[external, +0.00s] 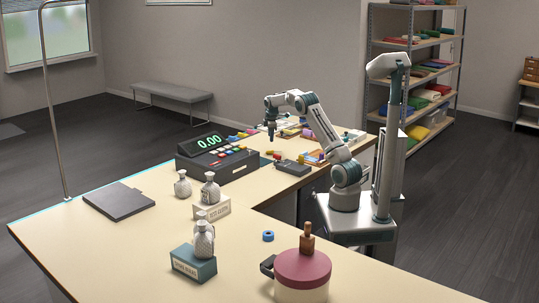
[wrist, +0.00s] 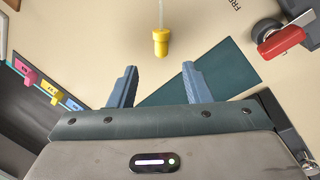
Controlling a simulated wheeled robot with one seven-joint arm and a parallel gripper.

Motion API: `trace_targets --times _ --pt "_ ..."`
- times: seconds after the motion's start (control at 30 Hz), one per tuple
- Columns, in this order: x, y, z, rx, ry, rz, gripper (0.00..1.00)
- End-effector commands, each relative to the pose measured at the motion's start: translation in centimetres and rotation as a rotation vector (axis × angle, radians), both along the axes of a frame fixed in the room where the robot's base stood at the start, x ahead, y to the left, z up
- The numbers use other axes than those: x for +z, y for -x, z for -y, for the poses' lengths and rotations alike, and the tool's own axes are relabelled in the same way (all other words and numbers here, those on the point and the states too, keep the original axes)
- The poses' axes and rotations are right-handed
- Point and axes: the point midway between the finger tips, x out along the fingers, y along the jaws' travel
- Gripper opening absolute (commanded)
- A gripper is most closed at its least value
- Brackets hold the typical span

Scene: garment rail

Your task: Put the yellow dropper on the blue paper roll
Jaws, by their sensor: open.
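The yellow dropper (wrist: 161,44) lies on the pale counter in the wrist view, its yellow bulb toward my gripper and its clear tube running off the top edge. My gripper (wrist: 159,72) is open and empty, with the dropper just beyond and between its two fingertips, not between the fingers. In the external view my gripper (external: 271,133) hangs above the counter beside the cash register. I cannot pick the dropper out for sure there. A small blue ring-shaped roll (external: 268,236), which looks like the blue paper roll, lies on the near counter; the wrist view does not show it.
The cash register (external: 216,153) stands left of my gripper. A dark green mat (wrist: 205,78) lies under and right of the fingers. A red-handled object (wrist: 281,42) lies at upper right. Bottles (external: 204,240) and a maroon-topped pot (external: 302,274) stand near the roll.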

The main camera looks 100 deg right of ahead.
Motion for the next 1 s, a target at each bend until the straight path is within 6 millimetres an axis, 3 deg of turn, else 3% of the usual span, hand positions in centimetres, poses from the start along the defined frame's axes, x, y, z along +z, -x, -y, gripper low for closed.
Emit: trace_targets --times 0.2,0.47,0.57,0.67,0.77,0.9,1.0 --pt "2.3 0.0 -0.5 0.000 0.001 0.001 0.44" --pt "2.7 -0.1 -0.7 0.001 0.000 0.001 0.44" --pt "3.4 -1.3 -2.0 0.001 -0.001 0.012 0.44" --pt "5.2 -3.7 -5.5 0.000 -0.002 0.040 0.44" --pt "7.3 -6.7 -11.0 -0.004 -0.010 0.077 0.44" --pt "9.9 -9.6 -19.7 -0.013 -0.032 0.130 0.44" --pt "11.2 -10.5 -26.1 -0.017 -0.050 0.163 0.44"
